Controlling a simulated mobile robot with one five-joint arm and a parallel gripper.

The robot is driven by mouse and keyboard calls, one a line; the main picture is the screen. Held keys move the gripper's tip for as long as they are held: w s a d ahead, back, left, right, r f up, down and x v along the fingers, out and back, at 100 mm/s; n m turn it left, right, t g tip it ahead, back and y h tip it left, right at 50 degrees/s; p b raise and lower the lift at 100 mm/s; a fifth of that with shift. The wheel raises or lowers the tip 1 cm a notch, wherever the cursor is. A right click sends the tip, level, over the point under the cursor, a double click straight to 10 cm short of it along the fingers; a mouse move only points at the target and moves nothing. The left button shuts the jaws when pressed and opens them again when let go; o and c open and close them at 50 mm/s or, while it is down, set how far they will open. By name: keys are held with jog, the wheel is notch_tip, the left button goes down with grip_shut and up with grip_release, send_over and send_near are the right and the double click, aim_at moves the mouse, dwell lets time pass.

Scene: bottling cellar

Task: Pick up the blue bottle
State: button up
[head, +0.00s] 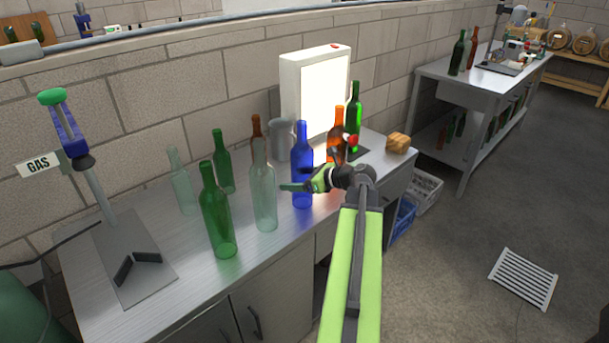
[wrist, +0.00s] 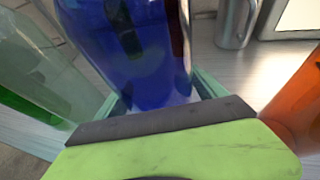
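The blue bottle (head: 302,150) stands upright on the metal bench, in front of the lit panel. In the wrist view the blue bottle (wrist: 135,50) fills the upper middle, between my two teal fingers. My gripper (head: 293,187) is at the bottle's lower part, with one finger crossing in front of it in the head view; the other finger is hidden there. In the wrist view my gripper (wrist: 163,95) looks open, its fingers spread on either side of the bottle. Whether either finger touches the glass cannot be told.
A clear bottle (head: 263,195) stands close to the left. An amber bottle (head: 337,140) stands close to the right, also in the wrist view (wrist: 298,100). A metal jug (head: 281,142) is behind. Green bottles (head: 217,215) stand further left; bread (head: 398,142) lies at the right edge.

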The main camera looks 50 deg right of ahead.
aim_at(296, 152)
grip_shut()
dwell(0.3)
notch_tip(296, 152, up, 10)
jog(key=p, duration=1)
jog(key=shift+r, duration=0.15)
